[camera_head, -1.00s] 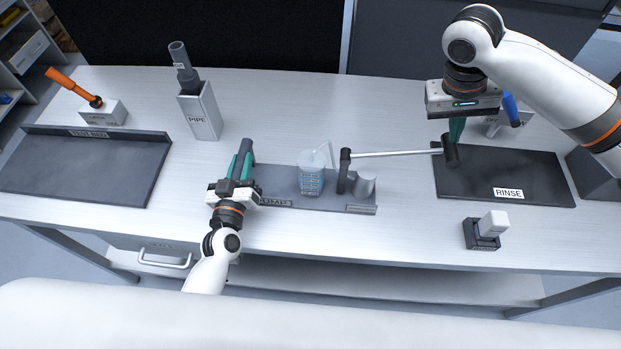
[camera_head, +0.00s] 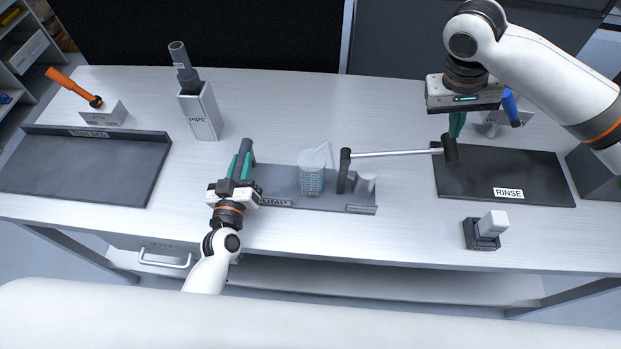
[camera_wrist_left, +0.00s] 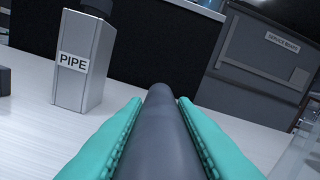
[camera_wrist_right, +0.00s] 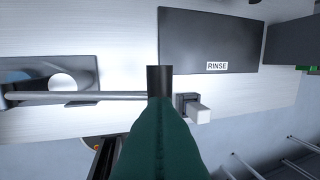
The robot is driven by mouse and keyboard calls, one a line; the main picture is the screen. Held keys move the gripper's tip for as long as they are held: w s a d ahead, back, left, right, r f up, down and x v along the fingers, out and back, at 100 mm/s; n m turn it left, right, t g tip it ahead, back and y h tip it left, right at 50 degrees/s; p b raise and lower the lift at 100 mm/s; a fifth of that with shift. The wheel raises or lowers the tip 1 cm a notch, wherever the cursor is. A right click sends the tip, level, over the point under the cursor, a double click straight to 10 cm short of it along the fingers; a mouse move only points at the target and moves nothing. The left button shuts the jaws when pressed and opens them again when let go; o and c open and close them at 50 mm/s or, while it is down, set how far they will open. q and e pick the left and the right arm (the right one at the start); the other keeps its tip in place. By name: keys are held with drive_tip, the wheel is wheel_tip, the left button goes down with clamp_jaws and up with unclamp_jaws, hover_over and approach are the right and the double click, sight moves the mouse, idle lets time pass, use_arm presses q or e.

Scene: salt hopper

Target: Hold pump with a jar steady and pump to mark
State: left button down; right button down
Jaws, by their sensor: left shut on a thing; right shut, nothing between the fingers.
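The pump stands on a grey base (camera_head: 275,192) labelled PUMP. A clear jar (camera_head: 311,175) with marks and some pale blue stands upright on it, under a thin spout; its exact level is too small to read. My left gripper (camera_head: 241,168) is shut on the dark upright post (camera_wrist_left: 165,125) at the base's left end. The pump's lever (camera_head: 395,154) reaches right from a dark pivot to a dark end grip (camera_head: 450,148). My right gripper (camera_head: 457,125) is shut and empty, its fingertips at that end grip. In the right wrist view the end grip (camera_wrist_right: 160,80) shows just beyond the fingers.
A black RINSE mat (camera_head: 540,180) lies under my right arm, with a small white-topped block (camera_head: 488,228) in front. The PIPE holder (camera_head: 202,115) stands behind left. A dark tray (camera_head: 80,170) and an orange-handled tool (camera_head: 75,86) are at far left.

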drive_tip(key=w+a+r+n+t+y, duration=0.1)
drive_tip(key=w+a+r+t+y, duration=0.15)
drive_tip(key=w+r+t, duration=0.2)
drive_tip(key=w+a+r+n+t+y, duration=0.1)
drive_tip(key=w+a+r+t, duration=0.25)
drive_tip(key=w, duration=0.25)
drive_tip(key=w+a+r+n+t+y, duration=0.1)
drive_tip(key=w+a+r+t+y, duration=0.1)
drive_tip(key=w+a+r+t, duration=0.3)
drive_tip(key=s+a+r+n+g+y, duration=0.3)
drive_tip(key=s+a+r+n+y, duration=0.3)
drive_tip(key=a+r+n+y, duration=0.65)
drive_tip(key=s+d+f+n+g+h, duration=0.2)
drive_tip(key=s+f+n+g+h, duration=0.2)
drive_tip(key=s+f+n+g, duration=1.15)
drive_tip(key=w+d+f+n+t+h, duration=0.3)
drive_tip(key=d+h, duration=0.4)
drive_tip(key=d, duration=0.3)
drive_tip(key=w+d+f+n+t+h, duration=0.25)
drive_tip(key=d+h, duration=0.45)
drive_tip(key=d, duration=0.4)
drive_tip(key=shift+a+x, duration=0.1)
drive_tip(key=shift+x, duration=1.55)
drive_tip(key=shift+a+x, duration=0.15)
drive_tip(key=shift+x, duration=1.5)
